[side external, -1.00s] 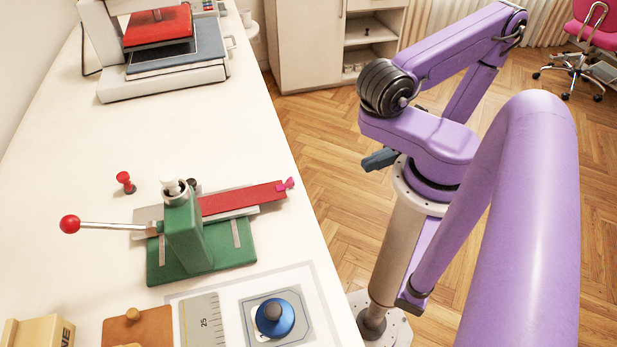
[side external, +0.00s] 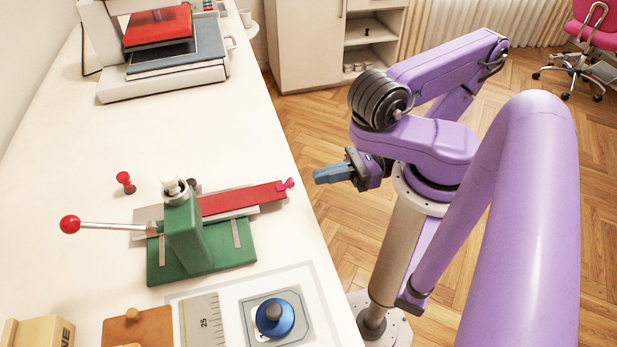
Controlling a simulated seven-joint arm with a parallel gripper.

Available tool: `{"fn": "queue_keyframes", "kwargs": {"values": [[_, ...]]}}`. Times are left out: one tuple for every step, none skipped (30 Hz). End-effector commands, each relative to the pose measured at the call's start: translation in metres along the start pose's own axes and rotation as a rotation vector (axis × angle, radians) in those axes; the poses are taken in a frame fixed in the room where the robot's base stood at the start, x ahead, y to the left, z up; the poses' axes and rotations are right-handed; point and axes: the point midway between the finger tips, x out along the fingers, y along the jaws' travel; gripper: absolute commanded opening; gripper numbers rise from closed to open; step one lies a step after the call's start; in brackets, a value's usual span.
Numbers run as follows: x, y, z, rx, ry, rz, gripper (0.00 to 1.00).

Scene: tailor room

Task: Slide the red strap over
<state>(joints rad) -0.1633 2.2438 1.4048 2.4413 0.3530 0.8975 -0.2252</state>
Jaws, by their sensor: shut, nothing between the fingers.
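The red strap (side external: 238,203) lies flat on a grey rail that passes through a green hand press (side external: 184,235) on the table. A pink tab (side external: 285,184) sits at the strap's right end, near the table edge. The press has a lever with a red ball (side external: 70,224) pointing left. The strap's left part is hidden behind the press column. My gripper (side external: 316,176) is right of the pink tab, beyond the table edge, apart from the strap. Its blue-grey fingers point left and are shut with nothing between them.
A red pin-like piece (side external: 125,182) stands behind the press. A heat press (side external: 165,55) stands at the far end of the table. A blue knob (side external: 275,318), a ruler (side external: 203,322) and a brown block (side external: 138,328) are in front. The table between the two presses is mostly clear.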

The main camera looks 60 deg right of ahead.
Motion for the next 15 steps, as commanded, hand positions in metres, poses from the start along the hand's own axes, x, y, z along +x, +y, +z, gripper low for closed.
{"fn": "queue_keyframes", "kwargs": {"values": [[0.007, 0.001, 0.001, 0.001, -0.003, 0.006, 0.0], [0.01, 0.001, 0.001, 0.001, -0.003, 0.006, 0.0], [0.013, 0.001, 0.001, 0.001, -0.003, 0.005, 0.0], [0.016, 0.001, 0.0, 0.0, -0.002, 0.005, 0.0], [0.019, 0.001, 0.0, 0.001, -0.002, 0.005, 0.0], [0.023, 0.001, 0.0, 0.001, -0.001, 0.006, 0.0], [0.025, 0.001, 0.001, 0.001, -0.003, 0.003, 0.0], [0.028, 0.0, 0.001, 0.001, -0.004, 0.002, 0.0], [0.031, 0.0, 0.001, 0.0, -0.004, 0.002, 0.0], [0.033, 0.0, 0.001, 0.0, -0.003, 0.001, 0.0], [0.035, 0.0, 0.0, -0.001, -0.002, 0.001, 0.0], [0.036, 0.0, 0.0, -0.001, -0.002, 0.001, 0.0], [0.038, 0.0, 0.0, 0.0, -0.002, 0.001, 0.0], [0.039, 0.0, 0.0, -0.001, -0.002, 0.002, 0.0], [0.04, 0.0, 0.0, -0.001, -0.001, 0.001, 0.0]]}}
